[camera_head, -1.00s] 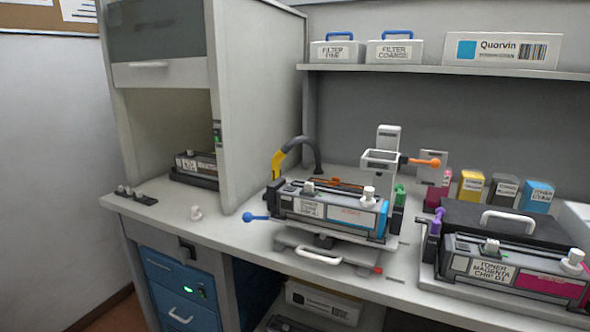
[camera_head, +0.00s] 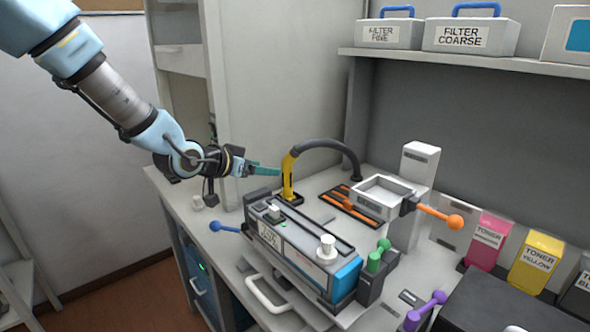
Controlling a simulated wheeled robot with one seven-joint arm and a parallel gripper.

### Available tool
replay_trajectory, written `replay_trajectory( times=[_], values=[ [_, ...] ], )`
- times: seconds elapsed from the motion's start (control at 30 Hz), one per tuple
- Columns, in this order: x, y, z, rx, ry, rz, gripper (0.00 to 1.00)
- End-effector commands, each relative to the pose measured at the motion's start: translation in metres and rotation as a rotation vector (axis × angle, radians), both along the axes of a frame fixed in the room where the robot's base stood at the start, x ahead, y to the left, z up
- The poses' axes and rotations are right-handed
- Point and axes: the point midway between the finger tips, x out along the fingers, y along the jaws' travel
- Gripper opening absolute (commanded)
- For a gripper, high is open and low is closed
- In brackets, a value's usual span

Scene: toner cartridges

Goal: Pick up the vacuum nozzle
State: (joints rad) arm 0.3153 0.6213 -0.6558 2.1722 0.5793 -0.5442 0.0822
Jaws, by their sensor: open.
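The vacuum nozzle (camera_head: 289,176) is yellow and stands upright at the end of a dark curved hose (camera_head: 330,147), behind the left part of the toner cartridge. Its lower end sits at a small dark holder (camera_head: 291,198) on the bench. My gripper (camera_head: 274,171) comes in from the left at about the nozzle's mid-height, with its teal fingers pointing at the nozzle. It is open. The fingertips are very close to the nozzle, and I cannot tell whether they touch or straddle it.
A toner cartridge (camera_head: 285,242) on a stand with a blue knob (camera_head: 215,226) lies in front. An orange slotted plate (camera_head: 352,203) and a white frame with an orange-knobbed lever (camera_head: 440,215) stand to the right. A tall cabinet panel (camera_head: 275,80) rises behind my gripper. A shelf holds filter boxes (camera_head: 387,32).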

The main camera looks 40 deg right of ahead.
Motion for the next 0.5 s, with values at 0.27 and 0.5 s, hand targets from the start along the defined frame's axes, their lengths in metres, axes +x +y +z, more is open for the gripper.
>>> replay_trajectory(
  times=[0.27, 0.5],
  values=[
    [0.002, -0.040, -0.014, -0.010, 0.002, -0.009, 0.73],
    [0.005, -0.054, -0.022, -0.007, 0.001, -0.007, 0.73]
  ],
)
